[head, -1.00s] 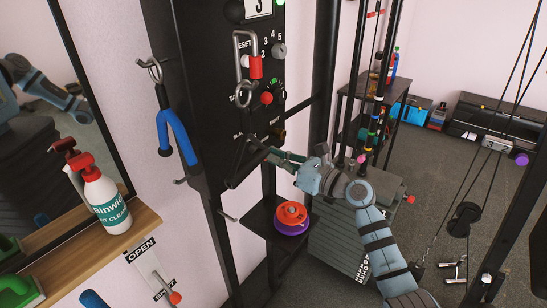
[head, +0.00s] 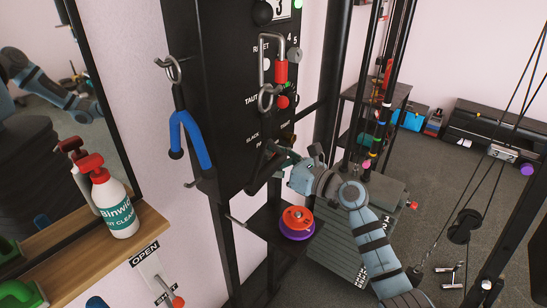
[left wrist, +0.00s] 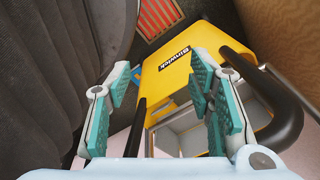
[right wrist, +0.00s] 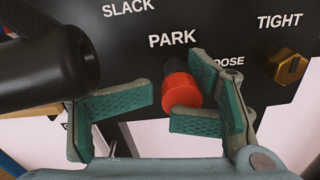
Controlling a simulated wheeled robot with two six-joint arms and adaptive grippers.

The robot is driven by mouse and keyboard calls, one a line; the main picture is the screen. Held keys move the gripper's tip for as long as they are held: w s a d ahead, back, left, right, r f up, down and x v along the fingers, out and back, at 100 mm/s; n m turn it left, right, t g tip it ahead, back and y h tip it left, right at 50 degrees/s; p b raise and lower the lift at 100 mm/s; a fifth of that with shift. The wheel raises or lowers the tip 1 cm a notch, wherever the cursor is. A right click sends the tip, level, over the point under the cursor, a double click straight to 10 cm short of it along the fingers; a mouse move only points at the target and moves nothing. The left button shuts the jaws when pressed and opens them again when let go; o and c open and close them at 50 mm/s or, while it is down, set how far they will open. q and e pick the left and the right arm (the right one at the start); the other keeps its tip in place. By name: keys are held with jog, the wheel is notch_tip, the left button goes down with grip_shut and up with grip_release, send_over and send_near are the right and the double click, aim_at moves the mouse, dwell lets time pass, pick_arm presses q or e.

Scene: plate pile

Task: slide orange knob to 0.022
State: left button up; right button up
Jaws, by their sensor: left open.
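A round red-orange knob (right wrist: 182,90) sticks out of the black panel (right wrist: 225,35) below the word PARK in the right wrist view, partly covering the word LOOSE. My right gripper (right wrist: 160,110) is in front of it. Its teal finger pads are apart, and the right pad overlaps the knob's lower edge; I cannot tell if they touch. In the head view my right gripper (head: 283,160) is at the panel's lower part, and the knob there is hidden. My left gripper (left wrist: 160,105) is open and empty, facing a yellow Binwick box (left wrist: 190,62).
A brass hex knob (right wrist: 287,66) is by TIGHT, right of the knob. A black bar (right wrist: 45,60) juts out at left. Higher on the panel hangs a red-handled steel pin (head: 281,72). An orange disc (head: 297,217) on purple plates lies on the shelf below.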

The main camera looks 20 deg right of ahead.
jog(key=shift+s+d, duration=0.1)
jog(key=shift+d, duration=0.3)
jog(key=shift+s+d+f, duration=0.1)
jog(key=shift+d, duration=0.45)
jog(key=shift+s+d, duration=0.1)
jog(key=shift+d, duration=0.25)
jog(key=shift+a, duration=0.2)
jog(key=shift+w+f, duration=0.15)
jog(key=shift+w, duration=0.1)
pick_arm(q)
jog(key=shift+s+d+r, duration=0.2)
jog(key=shift+d, duration=0.3)
pick_arm(e)
jog(key=v, duration=1.2)
